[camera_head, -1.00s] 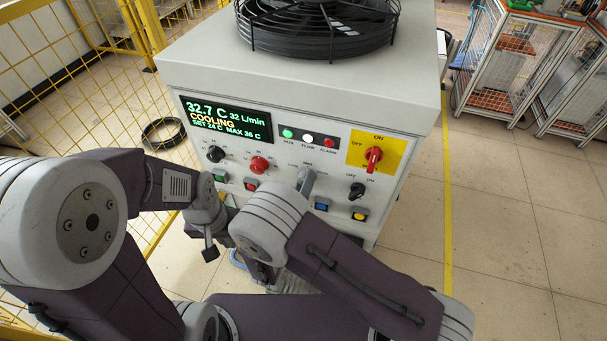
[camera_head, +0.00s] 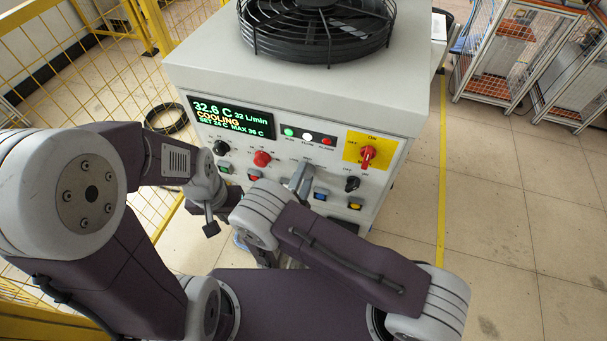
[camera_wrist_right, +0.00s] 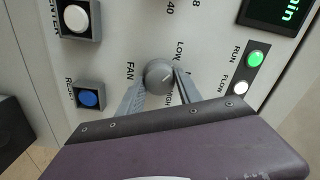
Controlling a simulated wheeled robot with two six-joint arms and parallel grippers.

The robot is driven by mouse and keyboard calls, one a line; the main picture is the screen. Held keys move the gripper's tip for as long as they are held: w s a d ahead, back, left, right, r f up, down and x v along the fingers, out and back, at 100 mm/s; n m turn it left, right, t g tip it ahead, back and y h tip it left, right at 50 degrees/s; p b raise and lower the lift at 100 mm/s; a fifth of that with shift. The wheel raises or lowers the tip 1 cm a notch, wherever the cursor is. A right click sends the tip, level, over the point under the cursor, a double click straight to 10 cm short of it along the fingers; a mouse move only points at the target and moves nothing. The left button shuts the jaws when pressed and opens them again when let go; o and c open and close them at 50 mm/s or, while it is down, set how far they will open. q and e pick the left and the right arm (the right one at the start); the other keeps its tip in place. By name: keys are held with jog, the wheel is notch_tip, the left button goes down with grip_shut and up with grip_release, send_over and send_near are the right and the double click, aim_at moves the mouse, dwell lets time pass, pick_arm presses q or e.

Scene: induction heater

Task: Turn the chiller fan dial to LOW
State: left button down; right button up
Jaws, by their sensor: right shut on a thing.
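The chiller's fan dial (camera_wrist_right: 159,75) is a round grey knob with a pale line on its face, on the chiller's front panel beside the words FAN and LOW. I cannot tell for sure which mark the line points to. My right gripper (camera_wrist_right: 157,88) is shut on the dial, one grey finger on each side. In the head view, the right gripper (camera_head: 301,178) reaches the panel and hides most of the dial. My left gripper (camera_head: 209,226) hangs in front of the panel's lower left, apart from it; its fingers do not show clearly.
The chiller display (camera_head: 232,118) reads 32.6 C, COOLING. Other controls are close: a red knob (camera_head: 262,158), a black knob (camera_head: 352,184), a red main switch (camera_head: 368,154) and a blue button (camera_wrist_right: 89,98).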

jog(key=shift+r+n, duration=0.15)
jog(key=shift+n, duration=0.55)
jog(key=shift+p, duration=0.3)
jog(key=o, duration=1.4)
jog(key=shift+c, duration=0.2)
jog(key=shift+w+d, duration=0.15)
